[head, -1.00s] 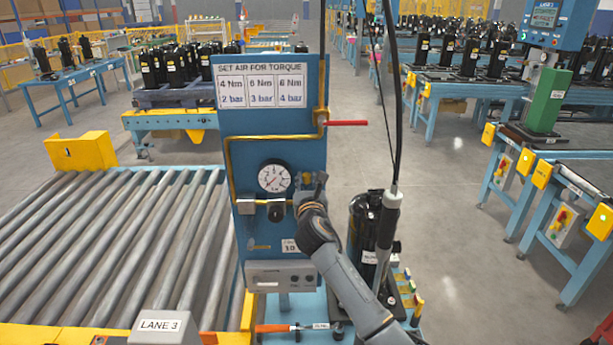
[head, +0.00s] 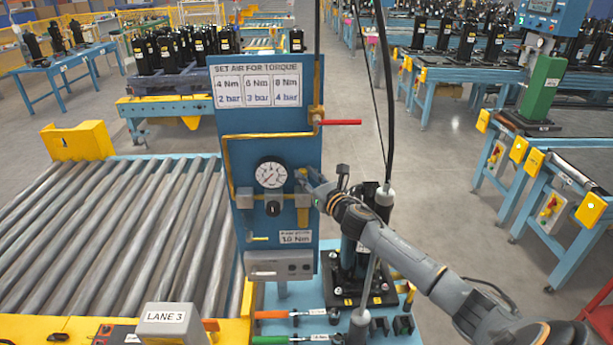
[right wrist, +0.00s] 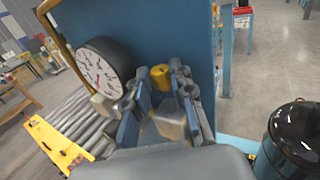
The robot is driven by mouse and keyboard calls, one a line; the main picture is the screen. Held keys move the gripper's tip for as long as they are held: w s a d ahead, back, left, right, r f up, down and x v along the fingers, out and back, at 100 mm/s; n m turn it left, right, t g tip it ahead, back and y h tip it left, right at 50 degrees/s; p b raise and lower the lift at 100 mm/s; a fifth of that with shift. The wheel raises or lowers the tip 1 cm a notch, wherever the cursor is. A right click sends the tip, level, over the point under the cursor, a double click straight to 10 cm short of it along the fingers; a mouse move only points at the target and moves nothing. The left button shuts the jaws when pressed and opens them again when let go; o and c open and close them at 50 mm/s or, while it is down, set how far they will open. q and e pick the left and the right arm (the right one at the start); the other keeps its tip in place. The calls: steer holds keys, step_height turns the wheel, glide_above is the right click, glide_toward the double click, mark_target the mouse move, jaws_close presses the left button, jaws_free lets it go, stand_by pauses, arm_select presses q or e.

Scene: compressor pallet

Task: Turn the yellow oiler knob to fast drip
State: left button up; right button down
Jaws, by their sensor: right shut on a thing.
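The yellow oiler knob (right wrist: 161,78) shows in the right wrist view, on top of a pale, cloudy oiler body (right wrist: 170,122) on the blue panel. In the head view my gripper mostly covers the knob; the oiler (head: 302,203) shows below it, right of the gauge. My right gripper (head: 306,180) reaches in from the right. In the right wrist view its two fingers (right wrist: 162,95) stand on either side of the knob, shut on it. How the knob is turned cannot be read. My left gripper is not in view.
The blue panel (head: 222,215) carries a pressure gauge (head: 271,173), a black regulator knob (head: 273,208) and a red-handled valve (head: 340,123). A black compressor (head: 352,255) stands close below my right arm. A roller conveyor (head: 110,240) lies left.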

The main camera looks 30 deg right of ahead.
steer(key=c, duration=1.4)
jaws_free()
steer(key=shift+s+f, duration=0.1)
steer(key=shift+s, duration=0.55)
steer(key=s, duration=1)
steer(key=shift+s+a, duration=0.2)
steer(key=shift+s, duration=0.2)
